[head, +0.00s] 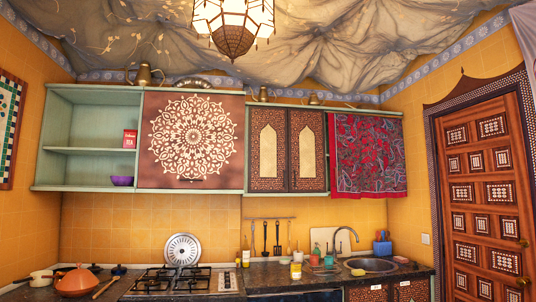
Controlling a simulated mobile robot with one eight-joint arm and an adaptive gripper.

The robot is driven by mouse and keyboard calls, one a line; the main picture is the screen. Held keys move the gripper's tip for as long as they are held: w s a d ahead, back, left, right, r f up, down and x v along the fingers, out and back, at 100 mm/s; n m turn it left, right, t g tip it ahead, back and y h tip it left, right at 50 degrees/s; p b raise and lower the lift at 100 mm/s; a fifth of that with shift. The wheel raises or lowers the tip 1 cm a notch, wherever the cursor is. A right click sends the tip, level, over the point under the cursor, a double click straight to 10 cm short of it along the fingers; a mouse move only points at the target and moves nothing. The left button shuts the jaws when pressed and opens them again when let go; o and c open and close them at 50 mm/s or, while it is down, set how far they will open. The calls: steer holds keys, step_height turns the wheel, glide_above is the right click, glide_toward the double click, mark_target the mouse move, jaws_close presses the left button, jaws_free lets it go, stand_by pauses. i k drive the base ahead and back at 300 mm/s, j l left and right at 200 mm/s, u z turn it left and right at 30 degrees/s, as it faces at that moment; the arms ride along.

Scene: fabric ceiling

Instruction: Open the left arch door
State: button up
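The left arch door (267,158) is on the wall cabinet above the counter. It is brown with a patterned border and a pale pointed-arch panel. It looks shut, flush beside the matching right arch door (307,158). A dark vertical strip runs where the two meet; any handle is too small to make out. My gripper is not in view.
Left of the arch doors are a mandala panel (190,142) and an open green shelf (87,120). A red cloth (368,155) hangs to their right. Below are the stove (175,281), sink (370,265) and counter items. A lantern (233,25) hangs overhead.

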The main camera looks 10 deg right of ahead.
mark_target(267, 172)
steer(key=i+z, duration=0.1)
steer(key=i, duration=2.4)
